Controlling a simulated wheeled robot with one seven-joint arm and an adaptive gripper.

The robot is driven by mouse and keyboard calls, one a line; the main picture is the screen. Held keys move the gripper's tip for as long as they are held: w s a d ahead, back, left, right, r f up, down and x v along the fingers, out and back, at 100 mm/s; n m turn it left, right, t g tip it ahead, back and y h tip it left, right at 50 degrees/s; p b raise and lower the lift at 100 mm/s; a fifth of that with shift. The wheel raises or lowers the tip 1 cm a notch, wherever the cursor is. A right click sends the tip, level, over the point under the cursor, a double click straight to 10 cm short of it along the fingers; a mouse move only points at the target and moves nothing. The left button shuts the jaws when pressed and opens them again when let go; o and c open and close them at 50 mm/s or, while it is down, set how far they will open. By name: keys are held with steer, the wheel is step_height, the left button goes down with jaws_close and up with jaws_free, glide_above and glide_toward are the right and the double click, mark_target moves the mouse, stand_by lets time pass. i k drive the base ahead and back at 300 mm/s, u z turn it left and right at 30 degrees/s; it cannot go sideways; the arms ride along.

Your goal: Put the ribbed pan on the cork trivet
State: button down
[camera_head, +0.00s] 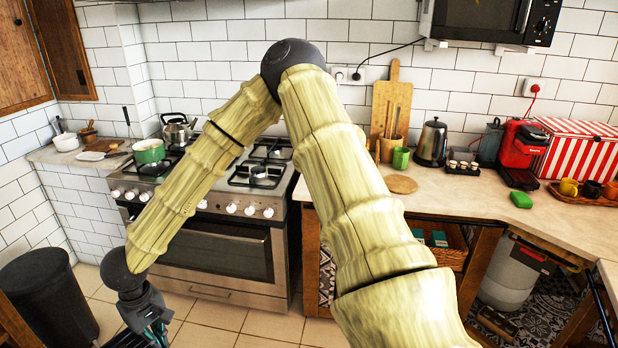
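The cork trivet (400,184) is a flat, round tan disc on the wooden counter right of the stove, and nothing rests on it. A green pan or pot (149,156) with a pale inside stands at the left of the stove top. I cannot make out ribs on it, and no other pan shows clearly; my arm covers part of the stove top. My gripper (150,334) hangs low at the lower left, in front of the oven and well below the counter. The picture edge cuts it off, so its fingertips and any opening are hidden.
A kettle (178,130) stands on the rear of the stove (215,245). Near the trivet are a green mug (401,158), an electric kettle (432,143) and a cutting board (390,100). A black bin (48,295) stands at lower left. The counter front beside the trivet is clear.

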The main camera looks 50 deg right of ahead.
mark_target(400, 187)
steer(key=z, duration=1.65)
steer(key=i, duration=1)
